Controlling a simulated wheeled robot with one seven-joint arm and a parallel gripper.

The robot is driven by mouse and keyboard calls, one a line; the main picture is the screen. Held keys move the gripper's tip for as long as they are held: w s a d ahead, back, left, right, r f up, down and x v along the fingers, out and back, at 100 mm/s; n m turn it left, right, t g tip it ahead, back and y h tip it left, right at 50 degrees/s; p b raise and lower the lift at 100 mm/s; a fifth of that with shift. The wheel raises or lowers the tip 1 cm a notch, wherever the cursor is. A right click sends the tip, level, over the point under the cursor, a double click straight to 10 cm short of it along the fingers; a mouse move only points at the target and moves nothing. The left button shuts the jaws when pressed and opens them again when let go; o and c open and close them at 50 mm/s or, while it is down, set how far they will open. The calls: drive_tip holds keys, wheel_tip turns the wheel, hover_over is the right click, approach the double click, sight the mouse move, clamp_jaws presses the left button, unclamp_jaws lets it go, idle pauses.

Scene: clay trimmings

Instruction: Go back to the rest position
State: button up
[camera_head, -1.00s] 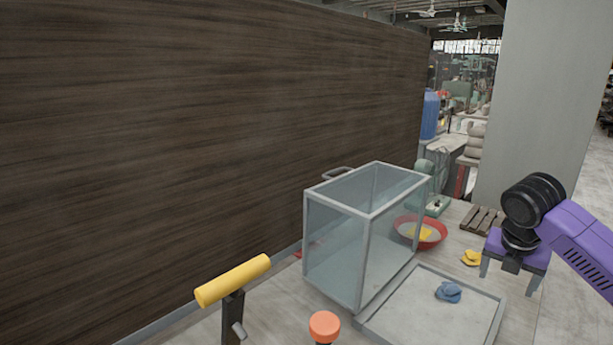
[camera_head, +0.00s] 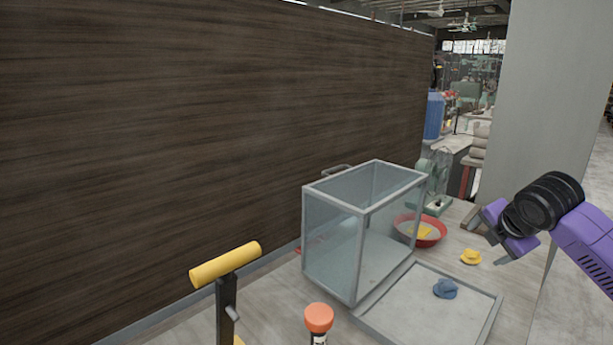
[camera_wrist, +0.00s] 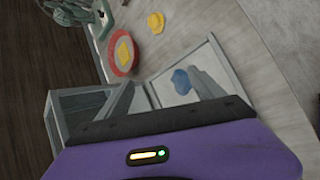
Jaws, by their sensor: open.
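My gripper (camera_head: 487,238) is open and empty, raised in the air at the right in the head view. Its purple body (camera_wrist: 170,150) fills the bottom of the wrist view. A blue clay lump (camera_head: 445,288) lies on a grey-rimmed tray (camera_head: 487,325); the lump also shows in the wrist view (camera_wrist: 181,81). A yellow lump (camera_head: 470,257) lies on the table behind the tray. Another yellow piece (camera_head: 424,231) is in a red-rimmed bowl (camera_head: 440,238). The gripper is apart from all of these.
A clear, grey-framed box (camera_head: 330,240) stands left of the tray. A yellow-topped handle (camera_head: 226,265) and an orange-capped item (camera_head: 319,318) are at the front. A dark wood wall (camera_head: 200,120) closes off the left, a grey pillar (camera_head: 555,90) the right.

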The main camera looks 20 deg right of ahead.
drive_tip(key=w+a+r+m+t+y, duration=0.2)
drive_tip(key=w+a+r+m+t, duration=0.25)
drive_tip(key=a, duration=0.45)
drive_tip(key=w+a+r+m+t+y, duration=0.1)
drive_tip(key=w+a+r+m+t, duration=0.35)
drive_tip(key=a, duration=0.45)
drive_tip(key=s+a+f+m+t+h, duration=0.1)
drive_tip(key=s+a+f+m+t, duration=0.1)
drive_tip(key=s+a+m+t, duration=0.25)
drive_tip(key=s+a+f+m+g+y, duration=0.1)
drive_tip(key=s+a+f, duration=0.5)
drive_tip(key=s, duration=0.8)
drive_tip(key=s+a+f+m+g+y, duration=0.1)
drive_tip(key=s+a+f, duration=0.6)
drive_tip(key=s, duration=0.7)
drive_tip(key=s+a+f+m+g+y, duration=0.1)
drive_tip(key=s+a+f, duration=0.6)
drive_tip(key=s, duration=0.7)
drive_tip(key=shift+f+m+g, duration=0.45)
drive_tip(key=shift+m+g, duration=0.2)
drive_tip(key=shift+g, duration=0.6)
